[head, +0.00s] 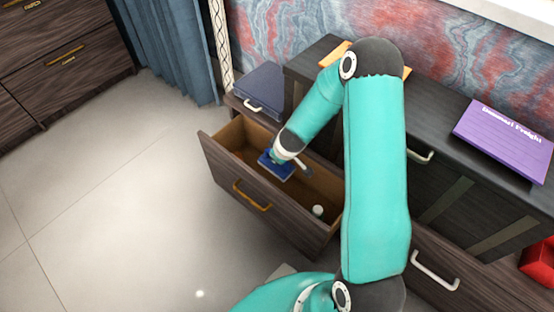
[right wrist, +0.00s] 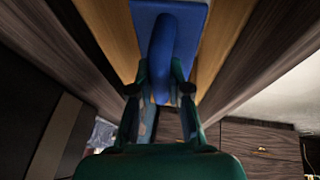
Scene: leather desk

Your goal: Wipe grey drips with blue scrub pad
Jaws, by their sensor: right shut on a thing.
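In the right wrist view the fingers of my right gripper (right wrist: 159,90) are shut on the rounded blue handle of the scrub pad (right wrist: 182,10), with the flat pad beyond. I cannot make out any grey drips. The pad covers part of the drawer floor, and I cannot tell whether it touches it. My left gripper is out of view.
A small white cylinder (head: 318,211) stands in the drawer's front right part. The drawer walls are close around my right gripper. A dark blue case (head: 262,88), an orange item (head: 336,54) and a purple box (head: 505,138) lie on the furniture. The floor at left is clear.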

